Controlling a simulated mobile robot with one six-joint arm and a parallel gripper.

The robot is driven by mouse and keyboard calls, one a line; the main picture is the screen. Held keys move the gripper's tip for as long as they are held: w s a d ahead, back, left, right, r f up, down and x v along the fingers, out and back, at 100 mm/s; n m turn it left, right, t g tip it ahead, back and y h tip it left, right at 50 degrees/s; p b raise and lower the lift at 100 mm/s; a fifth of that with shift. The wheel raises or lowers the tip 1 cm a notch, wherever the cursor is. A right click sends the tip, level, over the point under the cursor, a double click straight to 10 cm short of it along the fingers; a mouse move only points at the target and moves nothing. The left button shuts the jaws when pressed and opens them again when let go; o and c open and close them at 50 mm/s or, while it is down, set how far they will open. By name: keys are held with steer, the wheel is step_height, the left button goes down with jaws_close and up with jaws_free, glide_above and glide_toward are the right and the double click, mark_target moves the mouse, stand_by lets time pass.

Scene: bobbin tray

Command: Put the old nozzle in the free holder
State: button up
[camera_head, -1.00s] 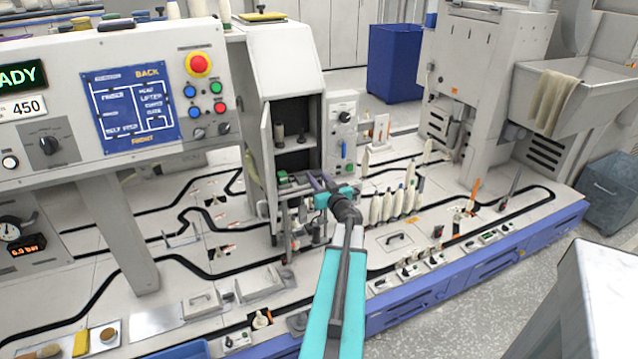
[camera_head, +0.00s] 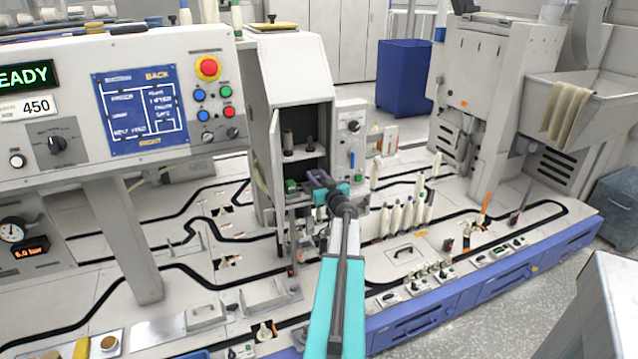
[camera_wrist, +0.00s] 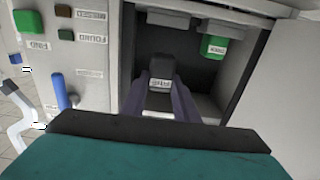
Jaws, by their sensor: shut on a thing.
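My gripper (camera_head: 318,180) reaches into the lower part of the open cabinet (camera_head: 290,75). In the wrist view its purple fingers (camera_wrist: 160,103) are shut on a dark block-like nozzle (camera_wrist: 162,68) with a small white label, which shows upside down. A green nozzle (camera_wrist: 213,46), also labelled, sits at a grey holder (camera_wrist: 222,24) on the right of that view; green also shows left of my gripper in the head view (camera_head: 291,186). Another grey holder (camera_wrist: 168,18) lies just beyond the held nozzle, with no nozzle seen in it. Whether they touch is unclear.
Two dark pieces (camera_head: 288,143) stand on the cabinet's upper shelf. The cabinet walls (camera_wrist: 245,65) are close on both sides of my gripper. A control panel (camera_wrist: 75,50) with buttons and a blue lever (camera_wrist: 60,92) is beside the opening. Pale bobbins (camera_head: 408,212) stand to the right.

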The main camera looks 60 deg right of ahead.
mark_target(312, 170)
steer(key=shift+b+x, duration=1.05)
steer(key=shift+x, duration=1.4)
steer(key=shift+s+a+f, duration=0.1)
steer(key=shift+s+f, duration=0.05)
steer(key=shift+f, duration=1.3)
steer(key=shift+s+p, duration=0.1)
steer(key=shift+p, duration=0.65)
steer(key=shift+f, duration=1)
steer(key=o, duration=1.1)
steer(key=shift+o, duration=0.2)
